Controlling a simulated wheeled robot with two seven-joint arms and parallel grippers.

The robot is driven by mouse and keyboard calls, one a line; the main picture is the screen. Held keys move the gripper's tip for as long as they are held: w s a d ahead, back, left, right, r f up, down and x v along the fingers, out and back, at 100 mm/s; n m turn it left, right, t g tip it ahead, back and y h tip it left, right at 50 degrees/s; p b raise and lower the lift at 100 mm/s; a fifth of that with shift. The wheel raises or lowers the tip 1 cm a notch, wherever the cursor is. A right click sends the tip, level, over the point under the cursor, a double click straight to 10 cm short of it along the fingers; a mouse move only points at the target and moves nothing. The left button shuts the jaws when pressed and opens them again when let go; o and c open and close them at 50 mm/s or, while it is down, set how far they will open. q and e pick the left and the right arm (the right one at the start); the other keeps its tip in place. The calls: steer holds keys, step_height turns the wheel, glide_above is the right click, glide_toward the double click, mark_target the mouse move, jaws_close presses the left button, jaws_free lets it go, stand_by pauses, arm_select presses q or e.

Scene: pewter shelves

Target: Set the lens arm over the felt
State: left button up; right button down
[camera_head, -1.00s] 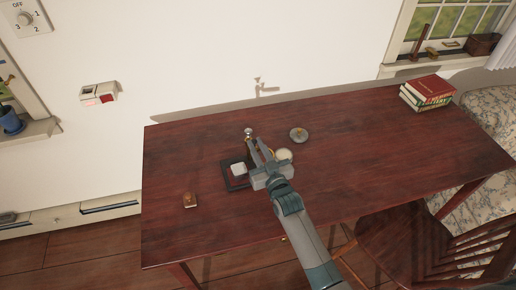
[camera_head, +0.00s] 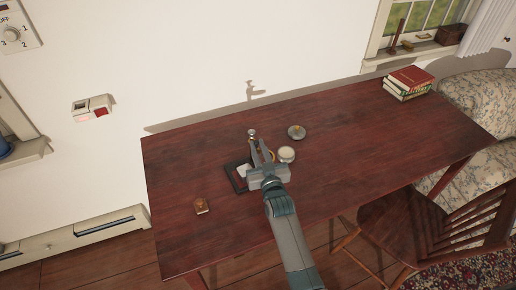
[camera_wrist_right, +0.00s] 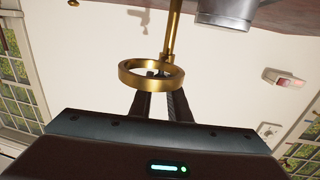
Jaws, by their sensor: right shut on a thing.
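The lens arm shows in the right wrist view as a brass ring (camera_wrist_right: 150,86) on a thin brass post (camera_wrist_right: 173,32). A bit of its brass shows by the fingers in the head view (camera_head: 272,156). The felt seems to be the pale square (camera_head: 242,171) on a dark square base (camera_head: 231,177), just left of my right gripper (camera_head: 260,150). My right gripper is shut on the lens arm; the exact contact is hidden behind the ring. Whether the ring lies over the felt cannot be told. My left gripper is not in view.
A pale round pot (camera_head: 286,154) stands close right of my gripper, with a grey knobbed disc (camera_head: 296,132) behind it. A small brown block (camera_head: 201,206) lies front left. Books (camera_head: 409,82) are stacked at the far right. The table's (camera_head: 350,145) right half is mostly clear.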

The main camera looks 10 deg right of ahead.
steer(key=c, duration=1.7)
jaws_free()
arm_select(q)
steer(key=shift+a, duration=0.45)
arm_select(e)
steer(key=shift+o, duration=0.2)
steer(key=shift+d, duration=0.1)
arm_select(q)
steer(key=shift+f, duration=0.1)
arm_select(e)
steer(key=shift+s, duration=0.15)
arm_select(q)
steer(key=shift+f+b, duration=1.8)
steer(key=shift+b, duration=0.05)
arm_select(e)
steer(key=s, duration=1.7)
steer(key=shift+d, duration=0.45)
